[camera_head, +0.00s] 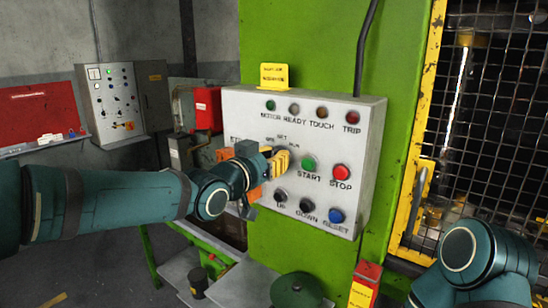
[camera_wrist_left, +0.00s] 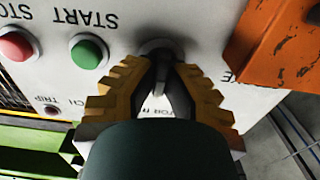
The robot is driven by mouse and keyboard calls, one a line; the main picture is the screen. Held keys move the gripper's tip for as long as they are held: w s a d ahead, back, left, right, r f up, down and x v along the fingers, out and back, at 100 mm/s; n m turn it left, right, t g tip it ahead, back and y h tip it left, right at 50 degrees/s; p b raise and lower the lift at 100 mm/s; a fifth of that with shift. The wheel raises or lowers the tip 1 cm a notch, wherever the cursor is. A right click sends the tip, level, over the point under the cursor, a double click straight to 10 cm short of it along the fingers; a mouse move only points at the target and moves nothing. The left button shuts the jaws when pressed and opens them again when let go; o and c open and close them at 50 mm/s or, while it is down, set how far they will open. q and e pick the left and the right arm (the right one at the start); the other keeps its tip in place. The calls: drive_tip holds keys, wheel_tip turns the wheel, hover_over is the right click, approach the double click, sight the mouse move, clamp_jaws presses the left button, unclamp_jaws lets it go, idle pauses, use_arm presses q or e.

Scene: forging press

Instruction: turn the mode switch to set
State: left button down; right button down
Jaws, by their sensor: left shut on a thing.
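The mode switch (camera_wrist_left: 160,72) is a dark knob on a round base on the white control panel (camera_head: 237,103). My left gripper (camera_head: 280,163) is at the panel face, left of the green START button, with its yellow ridged fingers closed around the knob. In the left wrist view, the gripper (camera_wrist_left: 162,85) has a finger on each side of the knob. The SET lettering (camera_head: 282,137) shows just above the switch. The fingers hide most of the knob, so its exact setting cannot be read. Of my right arm only links show at lower right; its gripper is out of view.
The green START button (camera_head: 308,163) and red STOP button (camera_head: 341,172) are right of the gripper. Black UP (camera_head: 280,195) and DOWN (camera_head: 307,204) buttons and a blue RESET button (camera_head: 336,216) sit below. An orange part (camera_wrist_left: 285,48) is close beside the gripper.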

use_arm(q)
drive_tip(key=shift+r, duration=0.15)
drive_tip(key=c, duration=1.1)
unclamp_jaws()
drive_tip(key=shift+o, duration=0.3)
drive_tip(key=v, duration=1.2)
drive_tip(key=shift+d, duration=0.1)
